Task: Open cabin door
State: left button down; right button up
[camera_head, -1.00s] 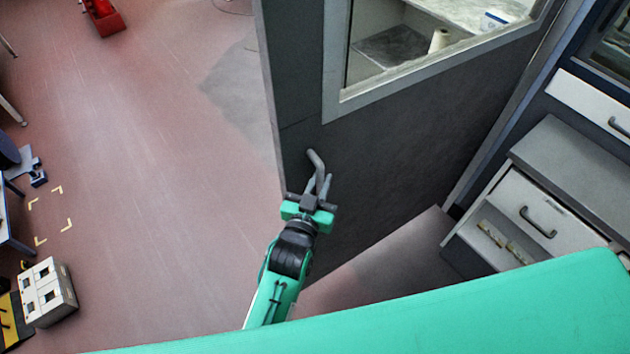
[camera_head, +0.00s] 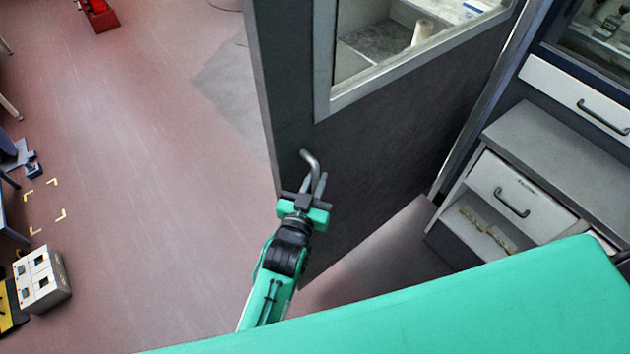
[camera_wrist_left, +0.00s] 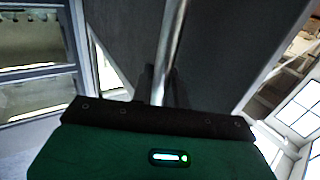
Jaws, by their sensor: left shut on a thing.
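The dark grey cabin door (camera_head: 400,145) with a framed window stands ajar in the head view, its free edge at the left and its other edge by the drawer unit. Its grey bent handle (camera_head: 311,160) sticks out near the free edge. My left gripper (camera_head: 317,184) is shut on the handle, with its fingers on either side of the bar. In the left wrist view the handle bar (camera_wrist_left: 172,40) runs up from the gripper in front of the dark door panel (camera_wrist_left: 225,45). My right gripper is in neither view.
A grey drawer unit (camera_head: 555,155) stands right of the door. Open reddish floor (camera_head: 160,200) lies to the left. A white box (camera_head: 43,278) sits on the floor at the lower left. A red object (camera_head: 99,15) is at the far top left.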

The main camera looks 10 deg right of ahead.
pick_arm(q)
jog(key=c, duration=1.5)
grip_release()
jog(key=shift+r, duration=0.15)
jog(key=shift+o, duration=0.3)
jog(key=shift+d, duration=0.1)
jog(key=shift+s+a+f, duration=0.25)
jog(key=shift+s+a, duration=0.05)
jog(key=b+v, duration=0.4)
jog(key=v, duration=0.9)
jog(key=shift+r, duration=0.2)
jog(key=shift+d, duration=0.1)
